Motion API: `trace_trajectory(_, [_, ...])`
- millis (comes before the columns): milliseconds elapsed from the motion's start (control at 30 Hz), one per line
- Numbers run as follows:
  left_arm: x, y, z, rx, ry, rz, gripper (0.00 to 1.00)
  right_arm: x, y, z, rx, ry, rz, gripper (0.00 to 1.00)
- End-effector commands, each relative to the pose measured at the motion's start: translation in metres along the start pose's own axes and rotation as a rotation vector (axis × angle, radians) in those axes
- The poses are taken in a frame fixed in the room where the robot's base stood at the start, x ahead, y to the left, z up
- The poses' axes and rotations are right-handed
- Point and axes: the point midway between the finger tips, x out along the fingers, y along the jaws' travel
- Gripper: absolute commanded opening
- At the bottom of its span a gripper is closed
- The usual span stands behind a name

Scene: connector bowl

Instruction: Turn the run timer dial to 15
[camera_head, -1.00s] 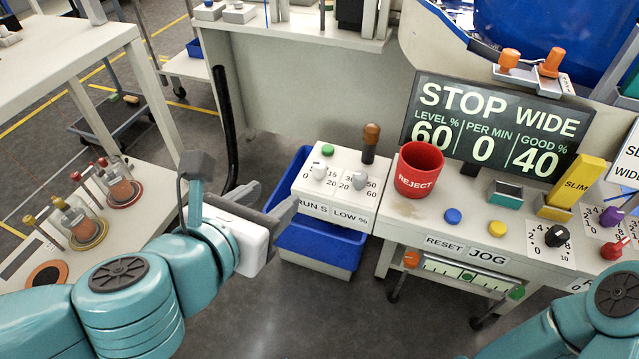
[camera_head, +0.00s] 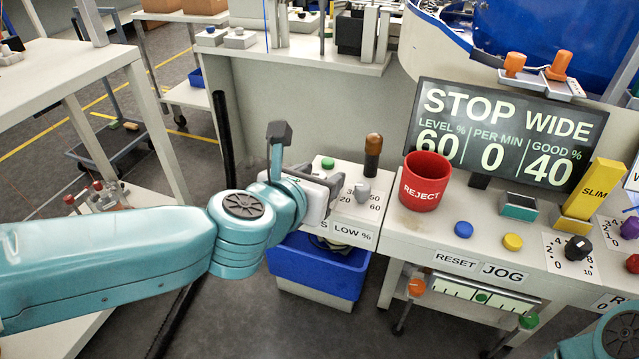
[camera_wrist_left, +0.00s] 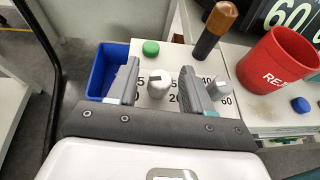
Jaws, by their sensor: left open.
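The run timer dial (camera_wrist_left: 159,84) is a light grey knob on the white panel, and printed numbers show beside it. In the left wrist view it stands between the two fingers of my open left gripper (camera_wrist_left: 160,86). I cannot tell whether the fingers touch it, and its pointer setting is not readable. In the head view my left gripper (camera_head: 328,184) hides this dial and most of the RUN S label. The grey LOW % knob (camera_head: 362,190) is just right of it; it also shows in the wrist view (camera_wrist_left: 218,86), beside the right finger. My right gripper is out of view.
A green button (camera_head: 328,163) and a brown-topped post (camera_head: 373,150) rise from the panel's back. A red REJECT cup (camera_head: 425,182) stands to the right, before the STOP WIDE display (camera_head: 500,135). A blue bin (camera_head: 320,268) sits below the panel.

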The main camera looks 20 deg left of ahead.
Motion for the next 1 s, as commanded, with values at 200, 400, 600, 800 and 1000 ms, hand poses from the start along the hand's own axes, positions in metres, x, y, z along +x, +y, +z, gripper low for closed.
trace_trajectory(200, [0.0039, -0.0002, 0.0006, 0.0, -0.001, 0.0, 0.5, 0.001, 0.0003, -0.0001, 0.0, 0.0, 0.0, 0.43])
trace_trajectory(400, [0.0036, -0.0003, 0.0005, 0.0, -0.001, -0.001, 0.21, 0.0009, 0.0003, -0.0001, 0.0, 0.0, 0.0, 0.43])
trace_trajectory(600, [0.0034, -0.0004, 0.0004, 0.001, -0.001, -0.001, 0.0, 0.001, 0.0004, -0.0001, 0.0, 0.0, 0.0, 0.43])
trace_trajectory(800, [0.0043, 0.0004, -0.0002, 0.011, 0.001, -0.029, 0.0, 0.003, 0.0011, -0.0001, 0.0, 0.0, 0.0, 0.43])
trace_trajectory(1000, [0.0047, 0.0016, -0.0009, 0.047, 0.001, -0.12, 0.0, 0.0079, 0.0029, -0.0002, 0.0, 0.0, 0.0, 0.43])
